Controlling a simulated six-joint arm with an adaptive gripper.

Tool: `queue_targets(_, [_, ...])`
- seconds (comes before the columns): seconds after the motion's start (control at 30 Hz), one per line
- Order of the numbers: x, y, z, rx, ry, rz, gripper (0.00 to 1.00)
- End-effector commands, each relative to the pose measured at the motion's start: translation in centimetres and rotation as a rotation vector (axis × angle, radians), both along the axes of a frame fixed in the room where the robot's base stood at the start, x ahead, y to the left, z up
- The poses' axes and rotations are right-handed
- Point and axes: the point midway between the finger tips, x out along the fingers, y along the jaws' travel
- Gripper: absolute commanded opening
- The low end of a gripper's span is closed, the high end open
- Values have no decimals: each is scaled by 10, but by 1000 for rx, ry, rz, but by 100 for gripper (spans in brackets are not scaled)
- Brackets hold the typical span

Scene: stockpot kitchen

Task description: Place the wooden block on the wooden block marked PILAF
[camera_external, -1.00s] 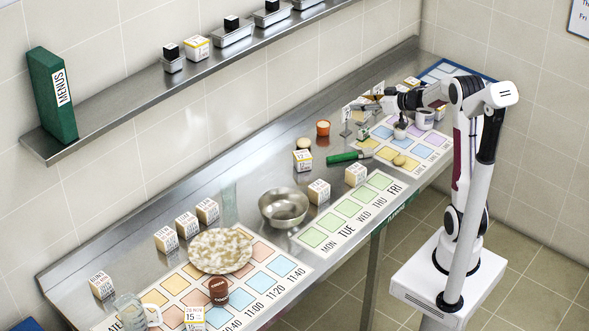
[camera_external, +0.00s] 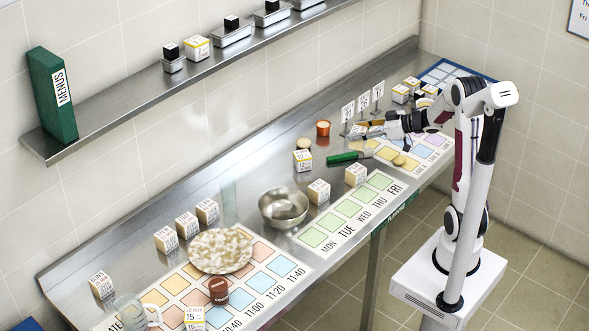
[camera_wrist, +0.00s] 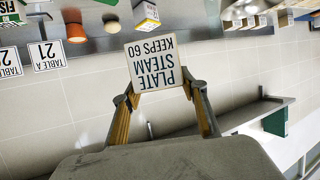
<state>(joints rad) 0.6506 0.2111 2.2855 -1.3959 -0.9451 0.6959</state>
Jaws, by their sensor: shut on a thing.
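My gripper (camera_wrist: 159,90) is shut on a wooden block (camera_wrist: 155,65). The block's pale face reads PLATE STEAM KEEPS 60, upside down in the wrist view, with a finger at each side. In the external view my gripper (camera_external: 372,129) is over the far part of the counter, near the table signs; the held block is too small to read there. I cannot read PILAF on any block. Small lettered blocks stand on the counter, among them one by the green-handled tool (camera_external: 303,160), one right of the bowl (camera_external: 319,192) and one beside the weekday strip (camera_external: 355,174).
Table number signs (camera_external: 363,102) stand behind my gripper. An orange cup (camera_external: 323,128), a green-handled tool (camera_external: 344,157) and a steel bowl (camera_external: 284,207) are on the counter. More blocks (camera_external: 401,93) stand at the far right. A wall shelf (camera_external: 130,106) runs above.

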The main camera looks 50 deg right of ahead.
Motion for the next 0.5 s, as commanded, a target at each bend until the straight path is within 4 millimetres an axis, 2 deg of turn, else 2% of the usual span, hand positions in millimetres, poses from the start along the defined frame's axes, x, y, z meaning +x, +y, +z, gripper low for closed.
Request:
queue_targets(0.17, [0,0,-9,2,2,0,18])
queue_targets(0.5, [0,0,-46,3,2,-1,18])
